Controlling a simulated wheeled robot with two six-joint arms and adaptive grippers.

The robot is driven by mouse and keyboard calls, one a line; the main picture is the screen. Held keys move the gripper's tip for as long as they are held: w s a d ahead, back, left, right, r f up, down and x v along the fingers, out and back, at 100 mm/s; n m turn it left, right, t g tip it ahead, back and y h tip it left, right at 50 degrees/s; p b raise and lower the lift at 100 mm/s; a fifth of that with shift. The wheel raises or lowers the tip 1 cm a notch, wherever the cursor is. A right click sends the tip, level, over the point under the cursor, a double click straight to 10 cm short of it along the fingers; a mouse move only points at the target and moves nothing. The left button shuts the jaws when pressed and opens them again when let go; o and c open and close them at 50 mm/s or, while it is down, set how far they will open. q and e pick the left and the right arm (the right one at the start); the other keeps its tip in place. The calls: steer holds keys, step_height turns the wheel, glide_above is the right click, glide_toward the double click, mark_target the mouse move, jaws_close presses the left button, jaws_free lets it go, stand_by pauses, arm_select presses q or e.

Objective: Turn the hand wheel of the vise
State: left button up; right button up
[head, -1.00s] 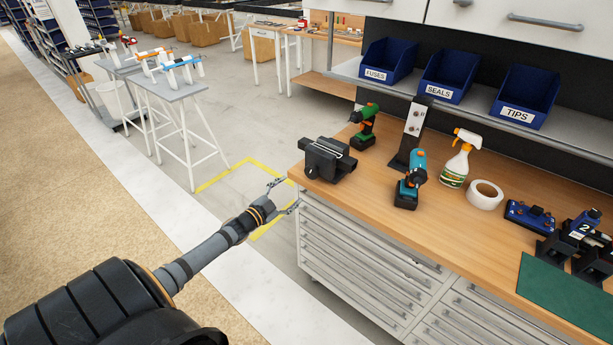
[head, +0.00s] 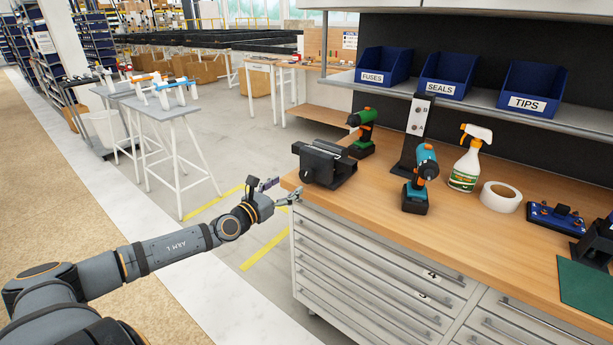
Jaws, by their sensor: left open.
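The black vise (head: 325,165) stands on the left end of the wooden workbench (head: 470,228). Its hand wheel cannot be made out clearly in this view. My left gripper (head: 282,190) is open and empty, with its fingers spread. It is just off the bench's left corner, to the lower left of the vise and apart from it. My right gripper is not in view.
Behind the vise stand a green drill (head: 363,132) and a black upright stand (head: 412,135). A teal drill (head: 419,180), a spray bottle (head: 468,160) and a tape roll (head: 500,196) are further right. Drawers (head: 375,265) fill the bench front.

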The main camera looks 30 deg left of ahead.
mark_target(305, 175)
arm_select(q)
steer(key=w+p, duration=0.2)
steer(key=w+d, duration=0.1)
steer(key=w, duration=0.1)
steer(key=shift+r+p, duration=0.4)
steer(key=w, duration=0.5)
steer(key=shift+w+d+f, duration=0.25)
steer(key=shift+f, duration=0.15)
steer(key=c, duration=1.1)
steer(key=shift+c, duration=0.2)
